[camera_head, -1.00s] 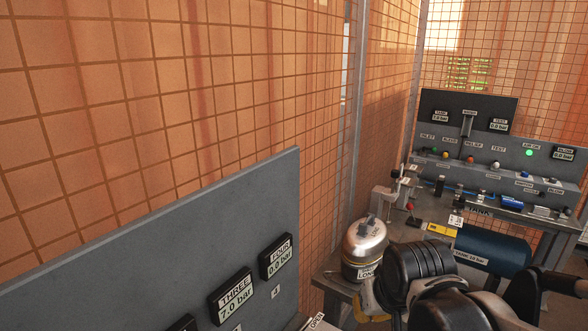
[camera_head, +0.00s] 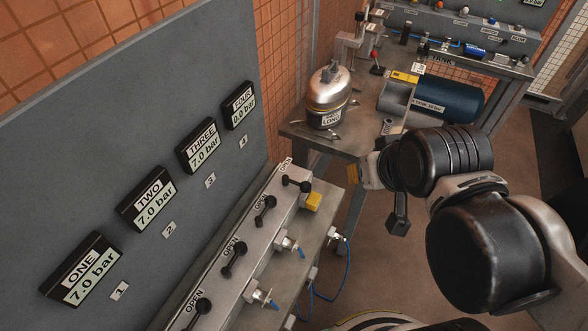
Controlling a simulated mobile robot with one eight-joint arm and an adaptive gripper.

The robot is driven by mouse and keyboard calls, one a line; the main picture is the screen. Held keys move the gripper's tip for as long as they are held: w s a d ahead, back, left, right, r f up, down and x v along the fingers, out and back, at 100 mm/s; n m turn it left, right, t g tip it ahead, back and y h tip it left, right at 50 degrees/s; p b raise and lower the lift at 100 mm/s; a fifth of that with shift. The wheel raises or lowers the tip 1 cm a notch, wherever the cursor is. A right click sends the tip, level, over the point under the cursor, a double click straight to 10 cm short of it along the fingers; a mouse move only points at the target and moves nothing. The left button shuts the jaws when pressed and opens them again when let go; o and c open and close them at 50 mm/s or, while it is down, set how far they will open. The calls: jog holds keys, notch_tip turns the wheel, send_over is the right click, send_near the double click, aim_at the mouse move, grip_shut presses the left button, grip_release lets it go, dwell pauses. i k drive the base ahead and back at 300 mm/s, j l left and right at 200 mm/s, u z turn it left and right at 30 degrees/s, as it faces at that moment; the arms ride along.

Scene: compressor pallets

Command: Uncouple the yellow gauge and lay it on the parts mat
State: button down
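A small yellow block (camera_head: 313,202), which may be the yellow gauge, sits at the far end of the valve manifold (camera_head: 250,222), by the fourth black handle. Its coupling detail is too small to read. My gripper (camera_head: 362,172) is at the end of my arm, right of and slightly above that block in the picture, apart from it. A tan-yellow patch (camera_head: 354,175) shows at its tip; I cannot tell whether it is a finger or something held. The fingers are mostly hidden by the wrist. I cannot make out a parts mat.
Displays ONE (camera_head: 82,272), TWO and THREE read 7.0 bar; FOUR (camera_head: 238,105) reads 0.0 bar. White couplers (camera_head: 287,243) and a blue hose (camera_head: 347,270) stand out from the manifold.

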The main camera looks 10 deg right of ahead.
aim_at(311, 203)
jog(key=l+u, duration=0.35)
jog(key=k+l+u, duration=0.15)
jog(key=l+u, duration=0.15)
jog(key=l, duration=0.2)
jog(key=k+l+u, duration=0.15)
jog(key=l+u, duration=0.2)
jog(key=k+l+u, duration=0.15)
jog(key=l+u, duration=0.2)
jog(key=l, duration=0.1)
